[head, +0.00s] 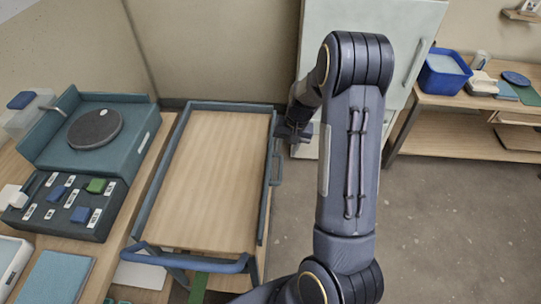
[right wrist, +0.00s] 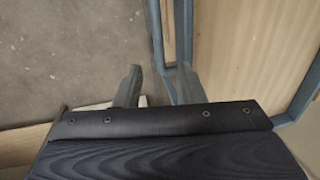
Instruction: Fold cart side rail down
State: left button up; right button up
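The cart (head: 215,185) has a pale wooden top and a teal frame. Its side rail (head: 268,185) runs along the right edge and looks raised along it, with a small loop handle (head: 280,168) on the outer side. My right gripper (head: 293,133) is beside the far part of this rail. In the right wrist view its two fingers (right wrist: 156,88) are apart, with a teal bar (right wrist: 156,35) reaching down toward the gap between them. Whether either finger touches the bar is unclear. My left gripper is not in view.
A pale cabinet (head: 315,30) stands behind my arm. A wooden shelf table (head: 455,125) with a blue bucket (head: 443,78) is at right. Floor right of the cart is clear.

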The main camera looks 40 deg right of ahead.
aim_at(281, 165)
jog(key=f, duration=0.4)
jog(key=a+f, duration=0.1)
jog(key=f, duration=0.2)
jog(key=shift+w+f+p, duration=0.1)
jog(key=shift+w+p, duration=0.2)
jog(key=shift+w, duration=0.1)
grip_shut()
